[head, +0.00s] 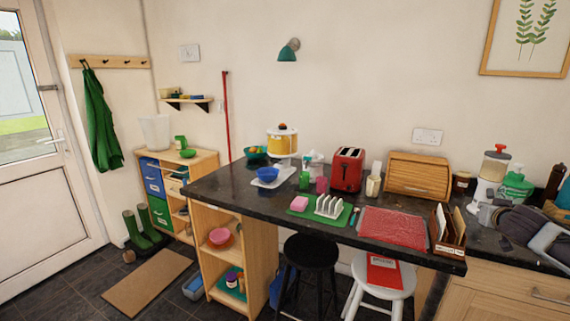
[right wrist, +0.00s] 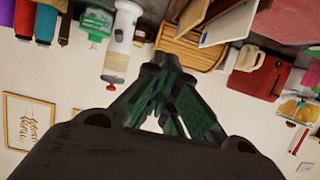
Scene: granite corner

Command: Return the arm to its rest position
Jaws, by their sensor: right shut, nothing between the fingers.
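My right gripper (right wrist: 165,75) shows in the right wrist view, where the room appears upside down. Its dark fingers are brought together, with nothing held between them. Beyond the fingertips is the wooden bread bin (right wrist: 190,48), which also stands at the back of the counter in the head view (head: 418,174). The gripper appears clear of it, but the exact gap is hard to judge. My left gripper is in neither view.
A white-based dispenser (head: 490,175) stands at the right. Stools (head: 311,252) stand below. Floor at left is partly clear.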

